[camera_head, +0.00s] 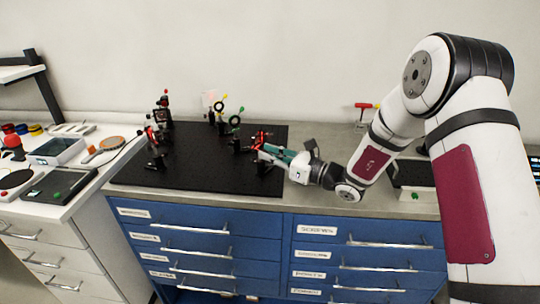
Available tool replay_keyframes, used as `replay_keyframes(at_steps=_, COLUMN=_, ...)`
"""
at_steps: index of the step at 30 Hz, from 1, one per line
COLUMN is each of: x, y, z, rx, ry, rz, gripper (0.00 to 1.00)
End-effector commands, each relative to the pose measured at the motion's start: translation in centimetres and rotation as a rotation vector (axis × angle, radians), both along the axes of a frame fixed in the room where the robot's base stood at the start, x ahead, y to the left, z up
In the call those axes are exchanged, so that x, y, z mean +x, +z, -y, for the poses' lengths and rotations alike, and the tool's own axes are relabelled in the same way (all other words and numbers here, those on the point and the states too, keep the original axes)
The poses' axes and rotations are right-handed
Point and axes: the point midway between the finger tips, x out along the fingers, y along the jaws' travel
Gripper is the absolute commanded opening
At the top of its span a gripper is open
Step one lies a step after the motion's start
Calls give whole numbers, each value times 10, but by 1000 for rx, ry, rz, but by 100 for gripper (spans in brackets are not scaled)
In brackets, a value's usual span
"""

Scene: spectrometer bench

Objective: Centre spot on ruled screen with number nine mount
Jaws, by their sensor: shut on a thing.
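My gripper (263,150) reaches from the right over the black breadboard (195,183). It is shut on part of a dark mount with red parts (262,137) at the board's right side. The fingers hide much of the contact, and I cannot read a number on this mount. A small pale, pinkish panel (210,99) at the back of the board may be the ruled screen. Its ruling and any spot are too small to make out.
Dark mounts with red parts (162,110) stand at the board's left. Posts with green and yellow rings (234,121) stand at the back. A low dark mount (157,162) is at front left. A red-handled tool (366,107) is behind my arm. The board's front middle is clear.

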Motion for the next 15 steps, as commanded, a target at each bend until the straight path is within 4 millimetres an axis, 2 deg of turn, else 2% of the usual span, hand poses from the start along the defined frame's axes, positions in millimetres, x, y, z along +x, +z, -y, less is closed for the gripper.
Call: replay_keyframes(at_steps=15, x=-1, y=0, z=0, rx=-224, ry=-1, rz=404, gripper=0)
